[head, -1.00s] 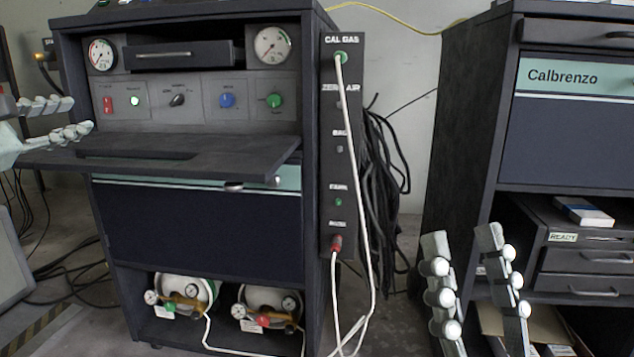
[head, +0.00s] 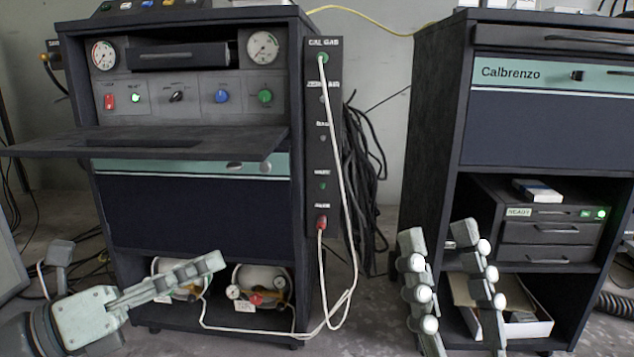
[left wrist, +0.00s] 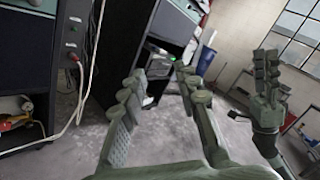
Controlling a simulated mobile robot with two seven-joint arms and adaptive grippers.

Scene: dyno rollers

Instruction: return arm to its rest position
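My left gripper (head: 218,262) is low at the left in the head view, in front of the lower shelf of the left cabinet (head: 190,215). It points right, and its fingers overlap from this side. In the left wrist view, its two fingers (left wrist: 160,88) stand apart with nothing between them. My right gripper (head: 438,235) is at the lower right in the head view, pointing up in front of the right cabinet (head: 425,140). Its fingers are apart and empty. It also shows at the right in the left wrist view (left wrist: 267,60).
A fold-down shelf (head: 150,142) juts from the left cabinet under its gauges and knobs. White hoses (head: 345,200) hang from the side panel to the floor. Gas cylinders (head: 262,280) lie on the bottom shelf. An open box (head: 530,328) sits low in the right cabinet.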

